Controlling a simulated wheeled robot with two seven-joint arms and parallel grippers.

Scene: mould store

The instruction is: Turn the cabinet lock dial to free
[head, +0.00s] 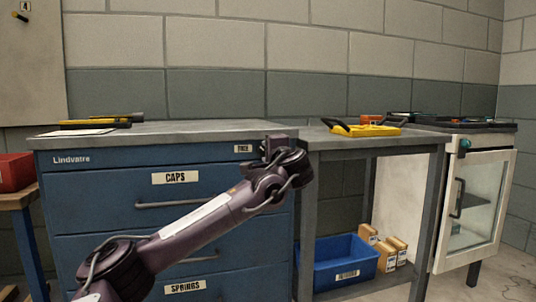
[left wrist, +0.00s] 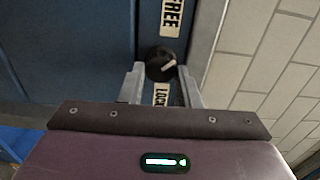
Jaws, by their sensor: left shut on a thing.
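The lock dial (left wrist: 160,62) is a round black knob with a white pointer mark, seen in the left wrist view. The pointer aims to the right and slightly up in that view, between the FREE label (left wrist: 171,18) and the LOCK label (left wrist: 161,94). My left gripper (left wrist: 162,72) is shut on the dial, one finger at each side. In the head view my left gripper (head: 280,146) is at the upper right corner of the blue cabinet (head: 100,190) and hides the dial. A FREE label (head: 243,149) shows left of it. My right gripper is out of view.
The cabinet has drawers labelled CAPS (head: 175,178) and SPRINGS, with bar handles. A grey bench (head: 350,140) adjoins on the right, with a blue bin (head: 335,262) below it. A white glass-doored cabinet (head: 480,205) stands further right. Tools lie on the tops.

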